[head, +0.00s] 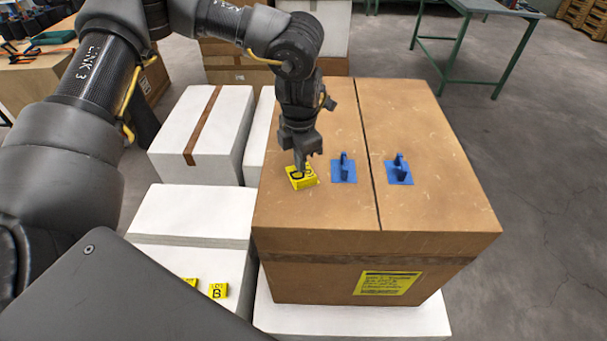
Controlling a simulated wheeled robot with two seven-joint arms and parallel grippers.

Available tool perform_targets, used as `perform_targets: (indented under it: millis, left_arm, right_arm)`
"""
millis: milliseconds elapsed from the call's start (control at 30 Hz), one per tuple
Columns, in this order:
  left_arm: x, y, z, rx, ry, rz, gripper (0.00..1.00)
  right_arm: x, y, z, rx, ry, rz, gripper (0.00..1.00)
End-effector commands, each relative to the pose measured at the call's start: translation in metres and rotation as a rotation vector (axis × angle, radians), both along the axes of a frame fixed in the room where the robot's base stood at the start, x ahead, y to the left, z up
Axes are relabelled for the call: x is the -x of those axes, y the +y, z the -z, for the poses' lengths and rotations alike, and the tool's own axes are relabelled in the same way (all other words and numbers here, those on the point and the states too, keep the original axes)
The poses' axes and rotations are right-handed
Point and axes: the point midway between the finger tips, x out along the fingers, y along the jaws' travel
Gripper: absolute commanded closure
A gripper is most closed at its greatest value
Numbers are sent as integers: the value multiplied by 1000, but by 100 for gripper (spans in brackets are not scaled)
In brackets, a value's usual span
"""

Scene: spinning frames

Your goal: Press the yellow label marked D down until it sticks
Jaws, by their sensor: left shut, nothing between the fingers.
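The yellow label marked D (303,183) lies on top of the large brown cardboard box (430,200), left of its middle seam. My left gripper (300,168) is above the label with its shut fingertips pointing down at it. The fingertips appear to touch the label or hover just over it; I cannot tell which. The gripper holds nothing and its fingers hide part of the label. Whether the label lies flat all round is too small to tell. My right gripper is not in view.
Two blue pieces with upright tabs, one near (344,170) and one farther right (399,172), stand on the box. A green-legged table (478,15) stands behind.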

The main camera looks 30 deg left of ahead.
Motion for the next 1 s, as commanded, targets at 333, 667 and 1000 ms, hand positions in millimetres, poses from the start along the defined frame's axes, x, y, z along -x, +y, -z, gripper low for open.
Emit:
perform_targets:
  millis: [333, 667, 1000]
  left_arm:
    - [0, 0, -42, 1, 1, -1, 100]
    - [0, 0, -73, 0, 1, 0, 100]
    - [0, 0, -72, 0, 0, 0, 100]
  right_arm:
    - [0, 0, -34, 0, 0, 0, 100]
    - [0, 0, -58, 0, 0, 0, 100]
    - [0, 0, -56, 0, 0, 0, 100]
